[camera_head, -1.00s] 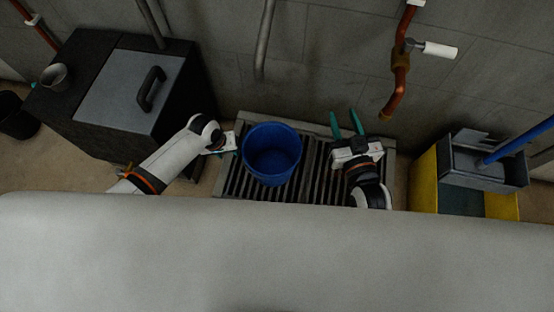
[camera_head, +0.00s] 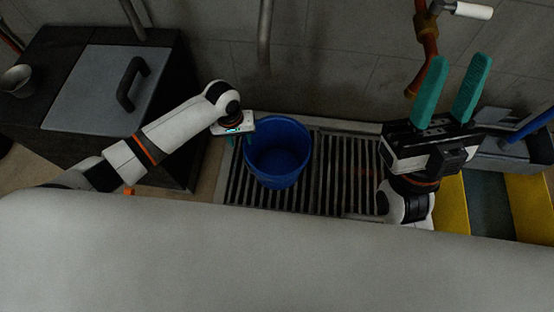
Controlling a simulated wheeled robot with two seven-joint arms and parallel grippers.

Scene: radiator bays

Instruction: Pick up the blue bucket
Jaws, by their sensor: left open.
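The blue bucket (camera_head: 278,158) stands upright and looks empty on the slatted floor grate (camera_head: 340,172).
A dark cabinet (camera_head: 185,110) with a grey handled lid and a metal cup (camera_head: 18,80) stands at left. A copper pipe with a tap (camera_head: 425,45) is on the wall. A yellow mop bucket (camera_head: 528,205) stands at right. The grate right of the bucket is clear.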

